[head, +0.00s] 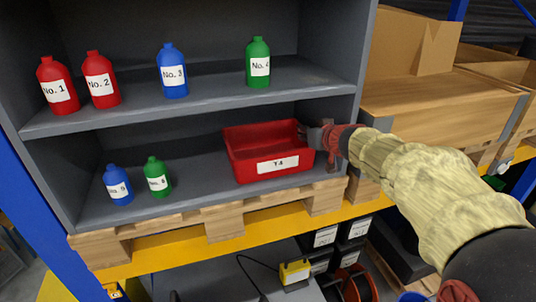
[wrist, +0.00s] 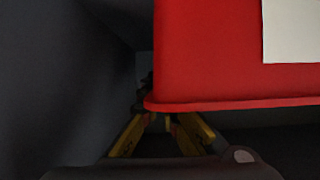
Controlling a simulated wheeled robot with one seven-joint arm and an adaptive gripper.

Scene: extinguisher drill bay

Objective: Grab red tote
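The red tote (head: 240,157) stands on the lower shelf, toward its right end, with a white label on its front. It looks upright and its visible inside is empty. My gripper (head: 312,134) reaches in from the right, at the tote's right end near the rim. In the wrist view the tote (wrist: 205,55) fills the upper right, with its rim just above the yellow fingers of my gripper (wrist: 163,125). The fingertips are partly hidden at the rim, so I cannot tell whether they touch or clamp it.
Blue (head: 118,185) and green (head: 157,177) bottles stand left of the tote. Red, blue and green bottles line the upper shelf (head: 215,92) above it. The grey right side wall is close to my gripper. Cardboard boxes (head: 425,95) stand further right.

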